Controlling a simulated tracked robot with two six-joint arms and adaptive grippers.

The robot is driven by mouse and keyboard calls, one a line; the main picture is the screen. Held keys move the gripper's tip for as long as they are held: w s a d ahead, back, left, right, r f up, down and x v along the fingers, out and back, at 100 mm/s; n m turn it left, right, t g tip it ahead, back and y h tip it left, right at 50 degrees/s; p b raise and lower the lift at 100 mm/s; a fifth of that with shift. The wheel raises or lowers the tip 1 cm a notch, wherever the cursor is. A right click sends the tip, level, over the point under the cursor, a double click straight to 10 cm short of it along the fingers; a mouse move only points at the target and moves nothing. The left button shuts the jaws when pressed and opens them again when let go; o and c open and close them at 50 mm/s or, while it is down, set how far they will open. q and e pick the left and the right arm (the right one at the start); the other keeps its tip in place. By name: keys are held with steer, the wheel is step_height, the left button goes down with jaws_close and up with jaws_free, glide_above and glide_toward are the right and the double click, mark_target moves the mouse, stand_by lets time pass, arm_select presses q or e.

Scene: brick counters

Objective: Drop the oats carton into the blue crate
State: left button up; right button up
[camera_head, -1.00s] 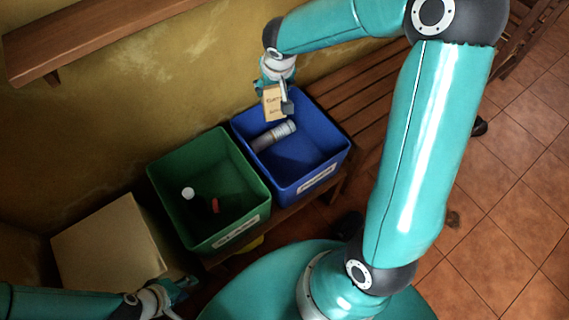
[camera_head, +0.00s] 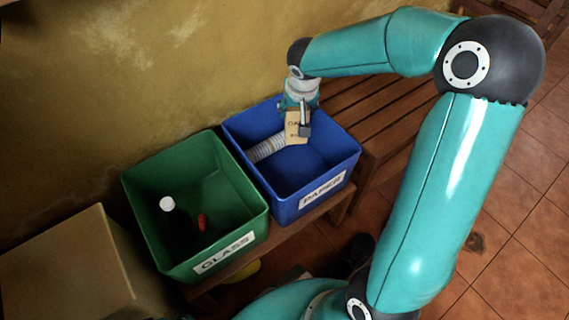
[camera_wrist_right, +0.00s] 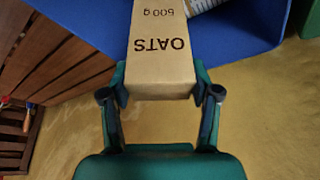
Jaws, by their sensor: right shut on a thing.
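The tan oats carton (camera_head: 292,124) is in my right gripper (camera_head: 300,112), over the back part of the blue crate (camera_head: 284,204). The crate's front label reads PAPER. In the right wrist view the carton (camera_wrist_right: 160,50) shows the words OATS and 500 g, and the fingers (camera_wrist_right: 160,92) of my right gripper are shut on its end. The blue crate (camera_wrist_right: 110,30) shows behind the carton there. I cannot tell how far the carton's lower end reaches below the rim. My left gripper is out of view.
A pale rolled item (camera_head: 266,148) lies inside the blue crate. A green GLASS crate (camera_head: 160,242) stands beside it, holding a white-topped item (camera_head: 167,204) and a red item (camera_head: 202,221). A cardboard box (camera_head: 62,262) is at lower left. A slatted wooden bench (camera_head: 355,115) extends right.

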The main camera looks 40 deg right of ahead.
mark_target(297, 119)
steer(key=shift+f+b, duration=0.9)
steer(key=shift+f, duration=0.75)
steer(key=o, duration=1)
steer(key=shift+r, duration=0.1)
steer(key=v, duration=1.1)
steer(key=shift+s+a+r, duration=0.15)
steer(key=shift+a+r, duration=0.05)
steer(key=shift+r, duration=0.15)
